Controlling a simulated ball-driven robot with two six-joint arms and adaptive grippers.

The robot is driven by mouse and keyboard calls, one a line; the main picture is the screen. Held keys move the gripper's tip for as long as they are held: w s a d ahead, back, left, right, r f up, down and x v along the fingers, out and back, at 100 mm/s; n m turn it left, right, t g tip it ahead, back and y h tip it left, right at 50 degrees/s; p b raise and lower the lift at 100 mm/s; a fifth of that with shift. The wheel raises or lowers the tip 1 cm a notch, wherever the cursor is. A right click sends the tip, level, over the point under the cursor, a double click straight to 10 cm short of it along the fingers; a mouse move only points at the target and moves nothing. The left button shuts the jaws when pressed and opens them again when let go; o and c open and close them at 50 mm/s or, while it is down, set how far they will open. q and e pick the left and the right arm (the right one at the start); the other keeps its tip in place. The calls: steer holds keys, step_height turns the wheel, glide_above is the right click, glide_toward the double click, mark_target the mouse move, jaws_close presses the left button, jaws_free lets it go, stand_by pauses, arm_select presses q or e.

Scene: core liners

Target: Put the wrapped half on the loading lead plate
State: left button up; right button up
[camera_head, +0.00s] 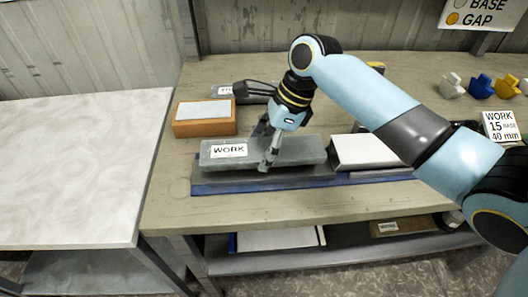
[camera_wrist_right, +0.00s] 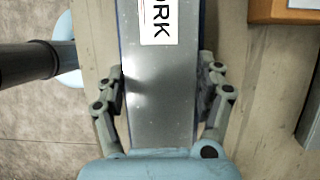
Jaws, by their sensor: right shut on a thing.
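A long grey bar with a white WORK label (camera_head: 300,150) lies lengthwise over a flat dark grey and blue base (camera_head: 230,187) on the bench. My right gripper (camera_head: 270,152) comes down over the bar's middle and is shut on it. In the right wrist view the bar (camera_wrist_right: 160,100) runs between the two fingers, one on each side (camera_wrist_right: 160,85). A white block (camera_head: 365,150) sits at the right on the same base, partly behind my right arm. I cannot tell for sure which piece is the wrapped half or the loading lead plate. My left gripper is not in view.
An orange block with a pale top (camera_head: 205,128) stands behind the bar's left end. A dark item with a label (camera_head: 255,92) lies behind it. Coloured pieces (camera_head: 480,86) and a WORK sign (camera_head: 501,126) are at right. A white table (camera_head: 75,170) stands left.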

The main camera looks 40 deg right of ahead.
steer(key=shift+f, duration=0.95)
steer(key=o, duration=1.7)
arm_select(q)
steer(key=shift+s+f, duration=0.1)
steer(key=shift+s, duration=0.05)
arm_select(e)
steer(key=shift+o, duration=0.2)
steer(key=shift+d+r, duration=0.1)
steer(key=shift+r, duration=0.15)
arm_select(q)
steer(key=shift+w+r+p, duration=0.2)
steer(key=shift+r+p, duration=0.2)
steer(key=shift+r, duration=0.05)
arm_select(e)
steer(key=v, duration=1.1)
steer(key=shift+s+d+r, duration=0.1)
steer(key=shift+r, duration=0.1)
